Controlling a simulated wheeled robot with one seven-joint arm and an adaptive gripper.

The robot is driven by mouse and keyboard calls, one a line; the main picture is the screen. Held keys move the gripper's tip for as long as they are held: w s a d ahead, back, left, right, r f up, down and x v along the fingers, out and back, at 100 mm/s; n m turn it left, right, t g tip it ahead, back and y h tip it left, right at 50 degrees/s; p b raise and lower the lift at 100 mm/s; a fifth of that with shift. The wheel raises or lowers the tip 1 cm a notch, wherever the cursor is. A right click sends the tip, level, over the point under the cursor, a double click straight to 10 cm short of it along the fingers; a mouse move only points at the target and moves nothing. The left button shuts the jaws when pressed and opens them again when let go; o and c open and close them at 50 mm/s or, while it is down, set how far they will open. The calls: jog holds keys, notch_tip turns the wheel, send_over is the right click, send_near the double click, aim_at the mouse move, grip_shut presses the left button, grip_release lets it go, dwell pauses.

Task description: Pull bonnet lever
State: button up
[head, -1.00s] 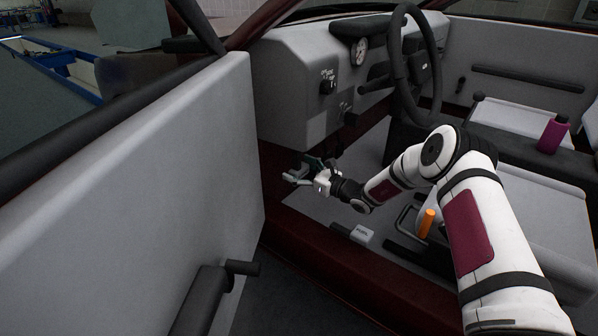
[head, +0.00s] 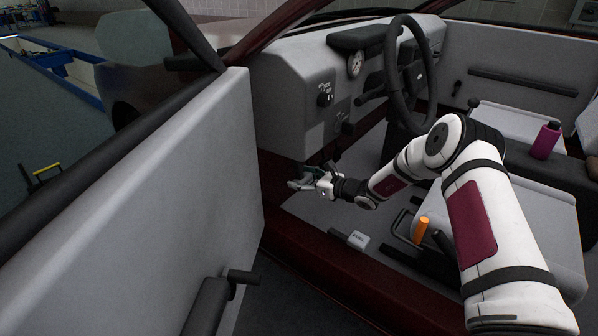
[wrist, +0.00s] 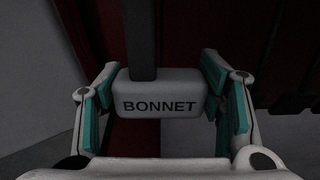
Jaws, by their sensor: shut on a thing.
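The bonnet lever (wrist: 160,92) is a pale block marked "BONNET" on a dark stem. It fills the middle of the wrist view, between the teal pads of my gripper (wrist: 160,98). My gripper is shut on the lever, one finger at each side. In the head view my gripper (head: 313,180) is in the driver's footwell, below the left end of the dashboard. The lever is too small and hidden there to make out.
The open car door (head: 130,210) stands at the left. The steering wheel (head: 402,75) and dashboard (head: 290,100) are above my gripper.

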jog(key=shift+s+d+r+g+h+p, duration=0.4)
jog(key=shift+h+p, duration=0.2)
jog(key=shift+p, duration=0.2)
jog(key=shift+s+d+f+g+h+p, duration=0.15)
jog(key=shift+d+g+h+p, duration=0.15)
jog(key=shift+p, duration=0.15)
jog(key=o, duration=1.7)
jog(key=shift+s+d+r, duration=0.15)
jog(key=shift+d+r, duration=0.05)
jog(key=shift+d, duration=0.1)
jog(key=v, duration=1.1)
jog(key=shift+s, duration=0.1)
